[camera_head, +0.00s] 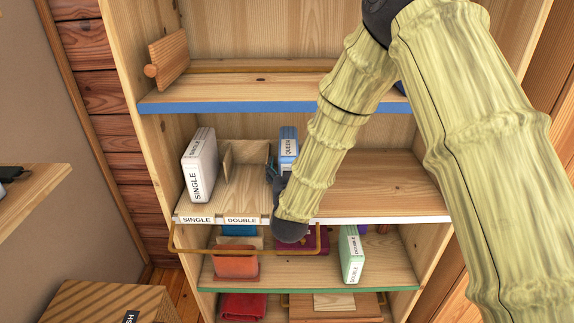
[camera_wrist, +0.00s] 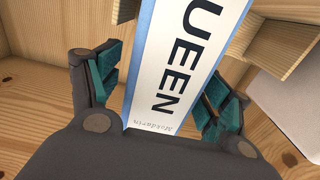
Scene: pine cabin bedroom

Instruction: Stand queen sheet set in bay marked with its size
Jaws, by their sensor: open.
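The queen sheet set (camera_head: 289,143), a white and blue box marked QUEEN, stands upright on the middle shelf, right of the DOUBLE bay. In the wrist view the set (camera_wrist: 183,65) rises between the teal-padded fingers of my gripper (camera_wrist: 163,78). The fingers are open, one on each side of it; I cannot tell whether either touches. In the head view my gripper (camera_head: 275,180) is mostly hidden by my arm. The shelf edge shows a SINGLE label (camera_head: 196,219) and a DOUBLE label (camera_head: 241,220); my arm covers the edge right of these.
A white SINGLE set (camera_head: 200,165) stands in the left bay. A wooden divider (camera_head: 228,158) stands beside the empty-looking DOUBLE bay. A brass rail (camera_head: 205,252) runs below the shelf front. A green DOUBLE set (camera_head: 352,254) stands one shelf lower. The middle shelf's right part (camera_head: 385,185) is clear.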

